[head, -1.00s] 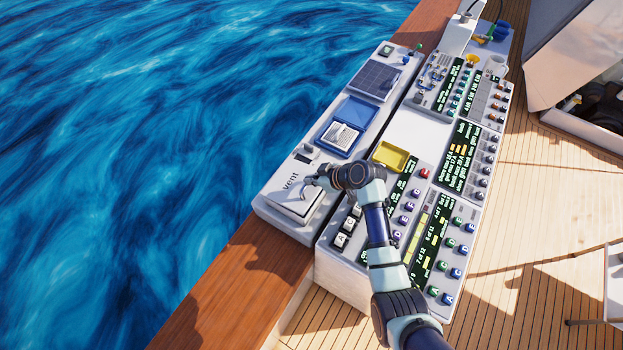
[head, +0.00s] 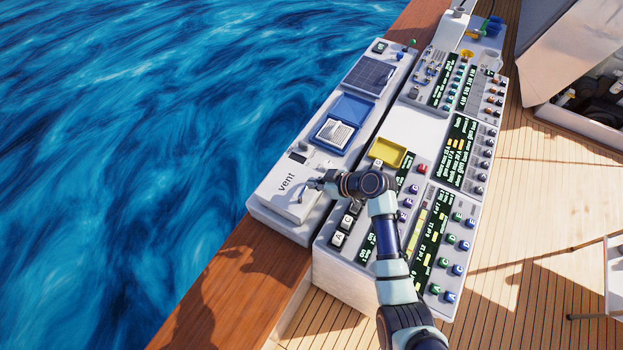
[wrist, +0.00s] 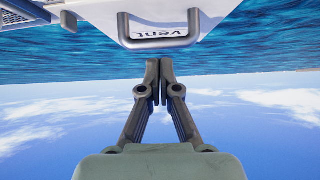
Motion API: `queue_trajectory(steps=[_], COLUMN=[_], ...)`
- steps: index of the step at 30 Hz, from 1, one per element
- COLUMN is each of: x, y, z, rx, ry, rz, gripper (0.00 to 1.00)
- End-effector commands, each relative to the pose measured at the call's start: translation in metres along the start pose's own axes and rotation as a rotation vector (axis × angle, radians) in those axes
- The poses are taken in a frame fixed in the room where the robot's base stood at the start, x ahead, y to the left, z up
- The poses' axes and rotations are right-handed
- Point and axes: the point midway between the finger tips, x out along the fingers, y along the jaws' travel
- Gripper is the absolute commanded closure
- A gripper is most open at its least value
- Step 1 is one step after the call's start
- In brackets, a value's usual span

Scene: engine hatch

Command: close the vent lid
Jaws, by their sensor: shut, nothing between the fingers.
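The vent lid (head: 284,192) is a pale panel marked "vent" at the near left end of the console. It looks flat or nearly flat in the head view; I cannot tell whether it is fully seated. Its grey bar handle (wrist: 160,43) shows at the lid's edge in the wrist view, where the lid (wrist: 130,14) fills the top middle. My gripper (head: 313,184) is at the lid's right side in the head view. In the wrist view my gripper (wrist: 160,72) has its fingertips together and empty, just apart from the handle in the picture. Contact with the lid cannot be told.
A blue-framed box with its lid up (head: 350,110) and a dark solar panel (head: 367,76) lie farther along the same console. Water lies to the left.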

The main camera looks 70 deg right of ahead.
Motion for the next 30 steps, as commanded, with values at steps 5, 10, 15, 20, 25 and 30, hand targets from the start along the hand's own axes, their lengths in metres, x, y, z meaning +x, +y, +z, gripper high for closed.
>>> queue_trajectory(steps=[5,10,15,20,25,30], x=[-0.044,-0.085,-0.107,-0.111,-0.094,-0.088], y=[-0.001,0.0,-0.001,-0.002,-0.005,-0.009], z=[-0.01,-0.007,-0.006,-0.007,-0.055,-0.08], rx=[-0.002,-0.001,-0.002,-0.004,-0.03,-0.009], ry=[0.001,0.001,0.0,-0.003,-0.198,-0.334], rz=[0.002,0.001,-0.002,-0.005,-0.03,-0.008], gripper=[1.0,1.0,1.0,1.0,1.0,1.0])
